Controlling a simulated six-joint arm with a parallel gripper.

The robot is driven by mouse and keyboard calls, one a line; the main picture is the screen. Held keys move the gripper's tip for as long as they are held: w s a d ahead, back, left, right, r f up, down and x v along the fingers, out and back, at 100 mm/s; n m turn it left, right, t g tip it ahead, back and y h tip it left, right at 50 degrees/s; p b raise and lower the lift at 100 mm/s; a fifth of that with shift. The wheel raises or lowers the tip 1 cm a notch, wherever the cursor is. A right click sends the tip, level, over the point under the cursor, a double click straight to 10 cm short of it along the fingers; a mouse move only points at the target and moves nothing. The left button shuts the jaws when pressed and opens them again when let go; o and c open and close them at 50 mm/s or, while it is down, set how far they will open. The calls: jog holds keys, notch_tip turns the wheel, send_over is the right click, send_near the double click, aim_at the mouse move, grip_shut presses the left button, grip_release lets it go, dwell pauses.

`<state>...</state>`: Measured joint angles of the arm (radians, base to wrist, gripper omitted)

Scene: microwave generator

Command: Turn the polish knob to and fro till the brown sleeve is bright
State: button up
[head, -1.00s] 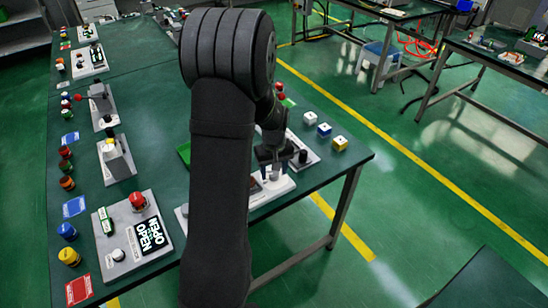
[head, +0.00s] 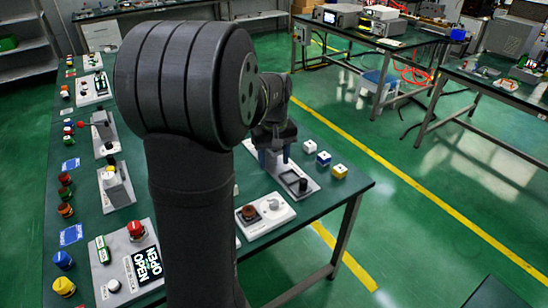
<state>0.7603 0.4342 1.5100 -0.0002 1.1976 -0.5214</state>
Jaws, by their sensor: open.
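The white panel (head: 285,216) lies on the near right part of the green table. A brown sleeve (head: 249,212) stands on its left side, and a pale round knob (head: 273,203) sits to the right of it. I cannot tell how bright the sleeve is at this size. My gripper (head: 274,160) is open, its fingers pointing down. In the picture it appears beyond the panel, in front of a grey-white fixture, and apart from the knob. My own arm covers much of the table's middle.
The fixture (head: 299,184) with a dark post stands behind the panel. Small white, blue and yellow cubes (head: 323,158) lie to its right. An OPEN-marked panel (head: 128,262) with a red button is at the near left. Bare table shows right of the white panel.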

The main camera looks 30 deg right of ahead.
aim_at(274, 203)
dwell(0.5)
notch_tip(274, 203, down, 18)
jog(key=n, duration=0.4)
jog(key=shift+r+n, duration=0.2)
jog(key=shift+n, duration=0.1)
jog(key=c, duration=1)
jog(key=shift+o, duration=0.2)
